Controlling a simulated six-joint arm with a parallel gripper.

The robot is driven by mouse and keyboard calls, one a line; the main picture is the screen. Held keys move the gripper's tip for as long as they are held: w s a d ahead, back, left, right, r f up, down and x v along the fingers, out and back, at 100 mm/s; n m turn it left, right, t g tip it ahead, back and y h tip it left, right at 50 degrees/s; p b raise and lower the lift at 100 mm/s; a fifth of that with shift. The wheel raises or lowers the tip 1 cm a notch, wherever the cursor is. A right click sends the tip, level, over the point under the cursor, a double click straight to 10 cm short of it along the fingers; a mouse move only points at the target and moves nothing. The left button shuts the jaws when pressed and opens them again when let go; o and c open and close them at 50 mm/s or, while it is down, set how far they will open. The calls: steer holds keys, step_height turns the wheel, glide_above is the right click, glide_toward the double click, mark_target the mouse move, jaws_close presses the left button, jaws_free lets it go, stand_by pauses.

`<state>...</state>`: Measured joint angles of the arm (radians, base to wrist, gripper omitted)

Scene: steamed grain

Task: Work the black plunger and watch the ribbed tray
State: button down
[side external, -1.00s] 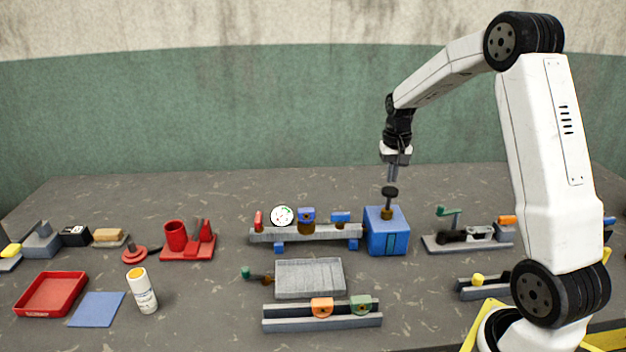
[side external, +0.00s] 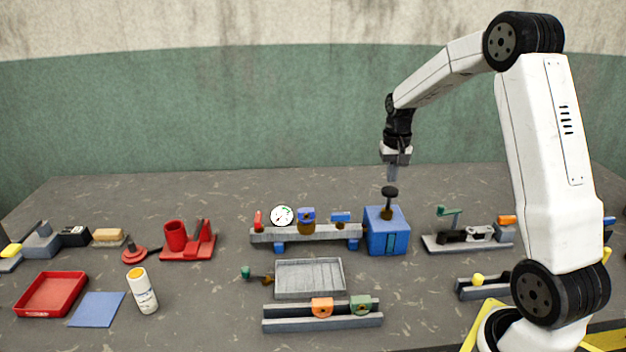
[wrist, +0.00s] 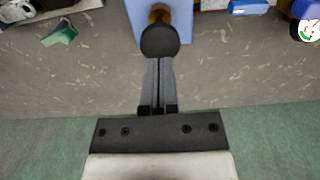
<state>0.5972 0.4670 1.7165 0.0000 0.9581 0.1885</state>
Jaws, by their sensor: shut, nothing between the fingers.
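The black plunger (side external: 389,192) stands upright on top of a blue box (side external: 386,238), with a brass-coloured collar below its round knob. My gripper (side external: 393,178) is shut and empty, with its fingertips pointing down just above the knob. In the wrist view, the plunger knob (wrist: 160,41) lies just beyond my closed fingertips (wrist: 159,62); whether they touch it I cannot tell. The ribbed tray (side external: 310,279) is grey, lies in front of the blue box and to its left, and looks empty.
A grey rail with a dial gauge (side external: 282,216) adjoins the blue box on the left. A green-handled fixture (side external: 468,238) stands on the right. A slide rail (side external: 322,318) lies in front of the tray. A red tray (side external: 51,294) and a white bottle (side external: 142,291) are at left.

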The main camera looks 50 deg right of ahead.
mark_target(391, 189)
steer(key=shift+f, duration=0.2)
stand_by(0.5)
steer(key=shift+f, duration=2.55)
steer(key=shift+r, duration=3.9)
step_height(391, 189, up, 4)
steer(key=shift+r, duration=0.15)
steer(key=shift+f, duration=3.35)
